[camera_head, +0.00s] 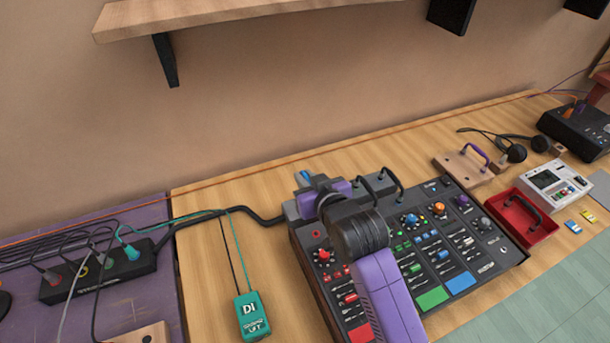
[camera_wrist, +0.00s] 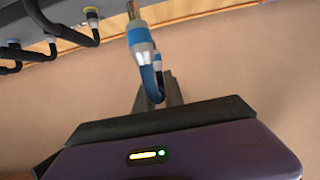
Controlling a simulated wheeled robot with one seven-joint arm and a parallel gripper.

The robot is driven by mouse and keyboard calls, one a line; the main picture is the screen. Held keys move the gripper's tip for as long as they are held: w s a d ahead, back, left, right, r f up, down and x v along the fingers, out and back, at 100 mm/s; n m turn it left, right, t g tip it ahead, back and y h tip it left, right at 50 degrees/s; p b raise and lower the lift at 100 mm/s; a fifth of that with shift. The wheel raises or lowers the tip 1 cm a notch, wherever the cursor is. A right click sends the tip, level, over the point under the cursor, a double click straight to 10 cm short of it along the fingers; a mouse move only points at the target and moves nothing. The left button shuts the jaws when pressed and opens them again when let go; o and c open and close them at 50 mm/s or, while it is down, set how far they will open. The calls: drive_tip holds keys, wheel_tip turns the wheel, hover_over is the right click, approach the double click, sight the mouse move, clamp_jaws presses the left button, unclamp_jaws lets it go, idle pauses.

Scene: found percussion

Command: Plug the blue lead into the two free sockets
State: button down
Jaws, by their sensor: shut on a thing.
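The blue lead (camera_wrist: 146,72) shows in the wrist view as a short blue loop with a pale-banded plug. The plug's metal end points up, at the edge of the mixer (camera_wrist: 60,28); I cannot tell whether it is inside a socket. My gripper (camera_wrist: 158,90) is shut on the blue lead, with one dark finger showing behind it. In the head view my gripper (camera_head: 312,190) is over the back left corner of the mixer (camera_head: 440,240), and a bit of blue lead shows beyond it.
Black leads (camera_head: 385,184) arch from the mixer's back edge, close to my gripper. A red tray (camera_head: 521,216) is at right. A shelf (camera_head: 190,12) hangs above.

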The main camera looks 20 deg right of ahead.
drive_tip(key=shift+r, duration=0.1)
idle(0.3)
drive_tip(key=shift+f+b, duration=1.75)
drive_tip(key=shift+f, duration=1.15)
drive_tip(key=shift+p, duration=0.6)
drive_tip(key=shift+f+b, duration=0.95)
drive_tip(key=shift+f, duration=0.7)
drive_tip(key=c, duration=1.3)
unclamp_jaws()
drive_tip(key=shift+c, duration=0.2)
drive_tip(key=shift+s+r, duration=0.1)
drive_tip(key=shift+s, duration=0.05)
